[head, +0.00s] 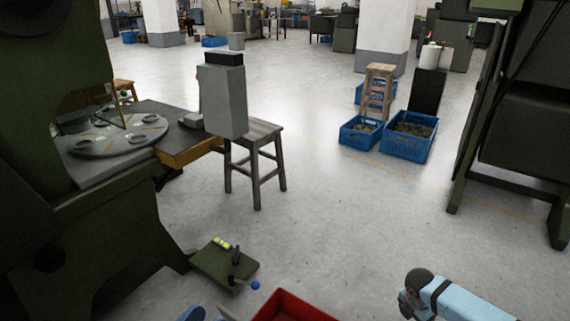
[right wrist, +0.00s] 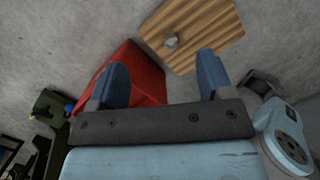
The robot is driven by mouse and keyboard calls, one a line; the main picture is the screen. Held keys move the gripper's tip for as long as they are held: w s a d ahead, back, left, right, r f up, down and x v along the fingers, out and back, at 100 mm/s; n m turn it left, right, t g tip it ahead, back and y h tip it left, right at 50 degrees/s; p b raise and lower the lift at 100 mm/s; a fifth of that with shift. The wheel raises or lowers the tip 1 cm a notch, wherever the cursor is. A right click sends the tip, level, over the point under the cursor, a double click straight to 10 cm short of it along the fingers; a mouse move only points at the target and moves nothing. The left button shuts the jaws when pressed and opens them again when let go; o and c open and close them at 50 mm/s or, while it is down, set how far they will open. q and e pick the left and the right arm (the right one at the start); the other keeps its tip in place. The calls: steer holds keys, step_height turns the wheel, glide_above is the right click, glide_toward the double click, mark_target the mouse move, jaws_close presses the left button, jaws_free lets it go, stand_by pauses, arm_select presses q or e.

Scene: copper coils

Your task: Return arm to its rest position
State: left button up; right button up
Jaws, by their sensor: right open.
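My right gripper (right wrist: 170,85) shows in the right wrist view with its two blue fingers wide apart and nothing between them. Beyond the fingers are a red crate (right wrist: 150,75) on the left and a wooden board (right wrist: 205,22) with a small grey round thing (right wrist: 171,42) on it. In the head view my right arm (head: 460,300) shows at the bottom right, and its gripper is out of frame. My left gripper cannot be made out; a blue rounded piece (head: 190,314) at the bottom edge is too cut off to identify.
The red crate (head: 290,306) is cut off at the head view's bottom edge. A green press (head: 60,240) with a round table (head: 100,148) stands left, its pedal (head: 215,265) low on the floor. A stool (head: 258,150) and blue crates (head: 405,145) stand farther off. The middle floor is clear.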

steer(key=s+a+r+m+t+y, duration=0.35)
steer(key=s+a, duration=0.25)
steer(key=a, duration=0.3)
steer(key=s+a+r+m+t+y, duration=0.35)
steer(key=s+a, duration=0.25)
steer(key=a, duration=0.3)
steer(key=s+a+r+m+t+y, duration=0.15)
steer(key=s+r, duration=0.25)
steer(key=r, duration=0.4)
steer(key=s+a+r+m+t+y, duration=0.1)
steer(key=s+r+m+t+y, duration=0.25)
steer(key=r, duration=0.45)
steer(key=s+a+r+m+t+y, duration=0.15)
steer(key=s+r, duration=0.25)
steer(key=r, duration=0.4)
steer(key=w+a+r+m+t+h, duration=0.1)
steer(key=w+a+r+m+t, duration=0.1)
steer(key=r+m, duration=0.3)
steer(key=shift+w+a+m+t+h+p, duration=0.2)
steer(key=shift+a+m+t+h+p, duration=0.15)
steer(key=shift+a+m+t, duration=0.4)
steer(key=shift+d, duration=0.2)
